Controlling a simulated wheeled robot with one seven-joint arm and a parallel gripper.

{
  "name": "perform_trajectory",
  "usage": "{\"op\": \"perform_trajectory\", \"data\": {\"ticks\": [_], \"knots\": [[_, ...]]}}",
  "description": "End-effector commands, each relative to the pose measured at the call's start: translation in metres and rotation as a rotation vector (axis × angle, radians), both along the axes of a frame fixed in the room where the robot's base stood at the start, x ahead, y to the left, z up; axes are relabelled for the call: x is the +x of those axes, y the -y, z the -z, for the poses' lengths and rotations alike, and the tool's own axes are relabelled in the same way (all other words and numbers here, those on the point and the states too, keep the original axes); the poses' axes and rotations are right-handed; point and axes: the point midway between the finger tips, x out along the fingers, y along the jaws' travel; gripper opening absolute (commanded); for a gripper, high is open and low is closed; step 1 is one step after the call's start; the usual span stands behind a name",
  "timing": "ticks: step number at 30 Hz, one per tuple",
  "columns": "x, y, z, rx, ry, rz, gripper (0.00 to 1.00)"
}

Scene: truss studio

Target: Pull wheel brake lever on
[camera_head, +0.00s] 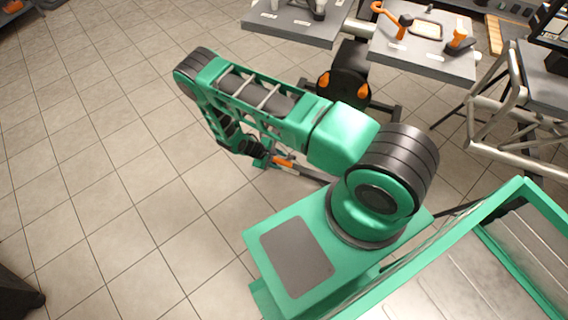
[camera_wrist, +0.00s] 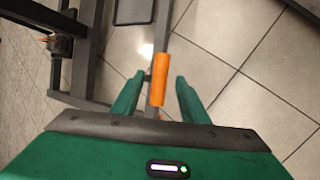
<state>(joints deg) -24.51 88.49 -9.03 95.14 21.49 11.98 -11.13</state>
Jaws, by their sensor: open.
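The brake lever shows as an orange grip (camera_wrist: 161,72) on a dark metal bar in the wrist view. My gripper (camera_wrist: 159,78) is open, with one green finger on each side of the orange grip. There are visible gaps between the fingers and the grip, so it is not clamped. In the head view, the orange lever (camera_head: 284,161) is low near the floor, beside my gripper (camera_head: 262,153), which is partly hidden by my arm. The wheel of the brake cannot be made out.
A dark metal frame (camera_wrist: 88,60) runs along the left of the wrist view. A black unit with orange parts (camera_head: 345,82) stands behind my arm. Grey tables (camera_head: 425,60) with tools and a metal truss (camera_head: 500,110) are at the right.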

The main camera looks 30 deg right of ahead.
Motion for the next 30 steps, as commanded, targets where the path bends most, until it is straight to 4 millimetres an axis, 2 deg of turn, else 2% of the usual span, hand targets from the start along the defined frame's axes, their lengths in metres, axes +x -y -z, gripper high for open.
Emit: {"op": "perform_trajectory", "data": {"ticks": [6, 14, 15, 20, 23, 30], "knots": [[0.001, -0.01, -0.015, -0.001, 0.0, 0.001, 0.4], [0.001, -0.01, -0.016, -0.001, 0.0, 0.001, 0.4], [0.001, -0.01, -0.016, -0.001, 0.0, 0.001, 0.38], [0.002, -0.007, -0.021, 0.021, 0.031, 0.06, 0.0], [0.002, -0.001, -0.03, 0.07, 0.102, 0.196, 0.0], [0.007, 0.017, -0.075, 0.243, 0.366, 0.742, 0.0]]}}
